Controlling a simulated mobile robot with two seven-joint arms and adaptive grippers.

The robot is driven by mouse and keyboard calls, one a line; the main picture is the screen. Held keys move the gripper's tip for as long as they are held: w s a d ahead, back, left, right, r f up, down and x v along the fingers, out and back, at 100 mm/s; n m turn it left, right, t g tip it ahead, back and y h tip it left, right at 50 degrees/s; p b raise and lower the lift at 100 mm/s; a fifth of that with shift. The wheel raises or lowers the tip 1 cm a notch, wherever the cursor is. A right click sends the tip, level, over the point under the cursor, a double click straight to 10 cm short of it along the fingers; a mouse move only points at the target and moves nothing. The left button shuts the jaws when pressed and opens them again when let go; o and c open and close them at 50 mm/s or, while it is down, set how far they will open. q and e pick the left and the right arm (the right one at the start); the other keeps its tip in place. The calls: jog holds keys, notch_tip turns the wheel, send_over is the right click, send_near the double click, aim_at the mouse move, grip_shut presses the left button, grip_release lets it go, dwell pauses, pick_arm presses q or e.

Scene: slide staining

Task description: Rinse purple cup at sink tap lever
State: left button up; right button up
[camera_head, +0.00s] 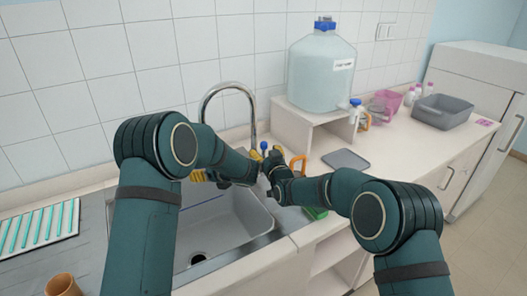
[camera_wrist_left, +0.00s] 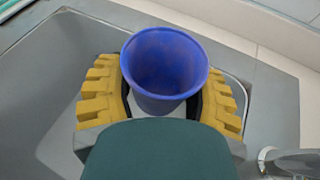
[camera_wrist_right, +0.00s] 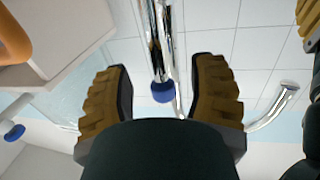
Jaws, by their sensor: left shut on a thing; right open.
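The purple cup (camera_wrist_left: 165,65), blue-violet and open at the top, sits between the yellow fingers of my left gripper (camera_head: 207,176), which is shut on it over the sink (camera_head: 220,225). In the head view my left arm hides the cup. Its inside looks empty in the left wrist view. The chrome tap (camera_head: 232,86) arches behind the arms. The tap lever has a blue tip (camera_wrist_right: 162,92) that shows between the spread fingers of my right gripper (camera_wrist_right: 160,95). That gripper is open beside the lever; whether it touches it I cannot tell.
A large water container (camera_head: 321,68) stands on a white shelf (camera_head: 318,114) right of the tap. An orange handle (camera_head: 299,164) is close to my right gripper. A grey tray (camera_head: 346,160) and grey bin (camera_head: 442,110) are farther right. A brown cup (camera_head: 63,285) stands at lower left.

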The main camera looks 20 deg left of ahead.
jog(key=shift+x, duration=0.85)
grip_shut()
